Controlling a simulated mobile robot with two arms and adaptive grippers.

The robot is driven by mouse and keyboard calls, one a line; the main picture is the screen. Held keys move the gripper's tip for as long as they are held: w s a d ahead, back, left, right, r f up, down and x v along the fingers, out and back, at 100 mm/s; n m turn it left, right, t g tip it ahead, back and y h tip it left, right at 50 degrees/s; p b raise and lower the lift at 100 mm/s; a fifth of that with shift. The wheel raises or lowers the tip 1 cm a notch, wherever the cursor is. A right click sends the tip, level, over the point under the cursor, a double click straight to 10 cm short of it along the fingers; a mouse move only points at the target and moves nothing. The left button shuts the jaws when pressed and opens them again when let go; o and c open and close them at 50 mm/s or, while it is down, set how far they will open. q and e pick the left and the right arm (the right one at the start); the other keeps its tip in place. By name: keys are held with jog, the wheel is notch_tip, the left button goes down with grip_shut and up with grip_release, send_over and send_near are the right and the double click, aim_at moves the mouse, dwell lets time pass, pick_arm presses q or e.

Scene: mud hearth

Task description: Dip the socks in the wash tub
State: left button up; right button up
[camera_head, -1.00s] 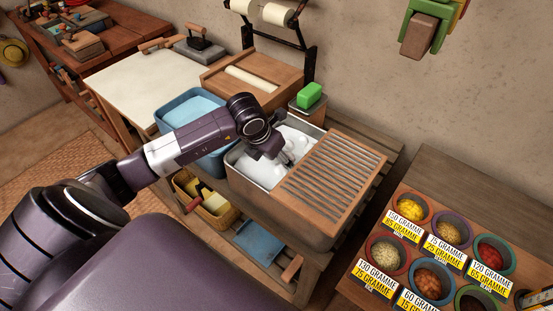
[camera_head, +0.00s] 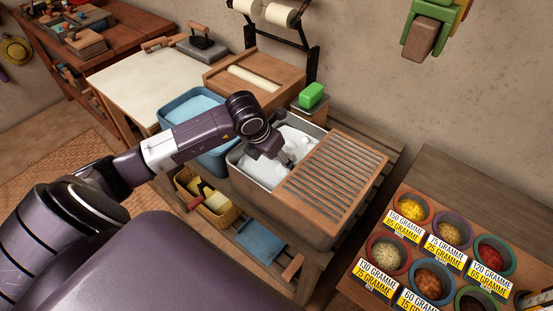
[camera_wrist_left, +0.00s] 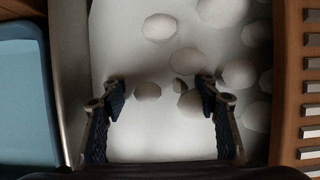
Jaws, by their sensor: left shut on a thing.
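The metal wash tub (camera_head: 258,176) stands at the middle of the head view, full of white suds. It also shows in the left wrist view (camera_wrist_left: 72,75), where the suds form several round bubbles. My left gripper (camera_head: 287,160) reaches down into the tub, close to its slatted side. In the left wrist view its two fingers (camera_wrist_left: 160,92) stand apart at the suds, shut on the socks. The socks cannot be made out; suds and the low light hide them. A small dark bit shows between the fingers. My right gripper is not in view.
A slatted wooden board (camera_head: 335,175) covers the tub's right part. A blue basin of water (camera_head: 205,160) stands against its left. A green block (camera_head: 312,95) sits behind. A basket (camera_head: 218,210) is below. Labelled bowls (camera_head: 430,280) fill the table at right.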

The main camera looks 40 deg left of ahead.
pick_arm(q)
jog(key=shift+w+d+f+b, duration=0.1)
jog(key=shift+w+f+b, duration=0.25)
jog(key=shift+w, duration=0.2)
jog(key=shift+w+f+b, duration=0.2)
jog(key=shift+w+b, duration=0.15)
jog(key=shift+w, duration=0.2)
jog(key=shift+s+r+p, duration=0.3)
jog(key=shift+s+r, duration=0.05)
jog(key=shift+s, duration=0.25)
jog(key=shift+s+r+p, duration=0.25)
jog(key=shift+s+r, duration=0.05)
jog(key=shift+s, duration=0.25)
jog(key=shift+w+f+b, duration=0.5)
jog(key=shift+w+b, duration=0.25)
jog(key=shift+w+f, duration=0.1)
jog(key=shift+w, duration=0.3)
jog(key=shift+s+r, duration=0.45)
jog(key=shift+s, duration=0.4)
jog(key=shift+s+r, duration=0.15)
jog(key=shift+s, duration=0.2)
